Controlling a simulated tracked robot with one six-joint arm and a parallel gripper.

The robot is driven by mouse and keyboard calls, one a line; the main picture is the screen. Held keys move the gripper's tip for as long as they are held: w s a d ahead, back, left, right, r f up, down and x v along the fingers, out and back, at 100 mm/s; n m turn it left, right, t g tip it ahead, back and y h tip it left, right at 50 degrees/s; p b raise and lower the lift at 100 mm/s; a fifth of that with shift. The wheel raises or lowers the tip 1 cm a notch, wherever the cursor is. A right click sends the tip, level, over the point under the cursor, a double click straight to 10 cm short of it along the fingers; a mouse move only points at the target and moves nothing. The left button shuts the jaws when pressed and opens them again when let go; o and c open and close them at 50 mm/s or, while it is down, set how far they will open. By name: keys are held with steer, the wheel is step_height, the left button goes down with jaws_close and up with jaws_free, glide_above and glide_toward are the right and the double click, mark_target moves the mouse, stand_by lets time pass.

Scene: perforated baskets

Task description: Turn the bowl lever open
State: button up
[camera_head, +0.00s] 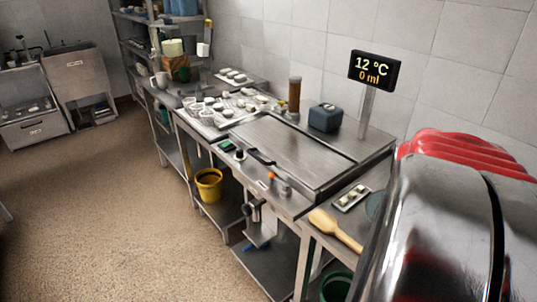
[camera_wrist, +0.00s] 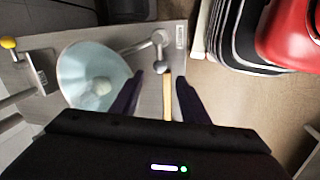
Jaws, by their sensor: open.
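In the wrist view a pale blue-green round bowl (camera_wrist: 75,78) sits on the metal worktop (camera_wrist: 60,42), left of my gripper. A grey metal lever-like arm (camera_wrist: 140,46) runs from near the bowl's rim to rounded ends. My gripper (camera_wrist: 160,82) is open, its dark fingers on either side of a slim wooden handle (camera_wrist: 167,90) below the arm's end. It holds nothing that I can see. A yellow knob (camera_wrist: 8,43) stands at the far left on a metal bracket. In the head view my gripper does not show, and the bowl is mostly hidden.
In the head view a wooden paddle (camera_head: 335,229) and a small tray (camera_head: 351,197) lie on the near worktop. A display (camera_head: 374,70) reads 12 °C and 0 ml. A flat metal plate (camera_head: 300,150) and several small white cups stand farther back. Open floor (camera_head: 110,200) lies left.

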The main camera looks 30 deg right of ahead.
steer(key=f, duration=0.2)
steer(key=d+f, duration=0.1)
steer(key=f, duration=0.4)
steer(key=shift+d+f, duration=0.25)
steer(key=shift+f, duration=0.05)
jaws_close()
steer(key=shift+d, duration=0.1)
stand_by(0.3)
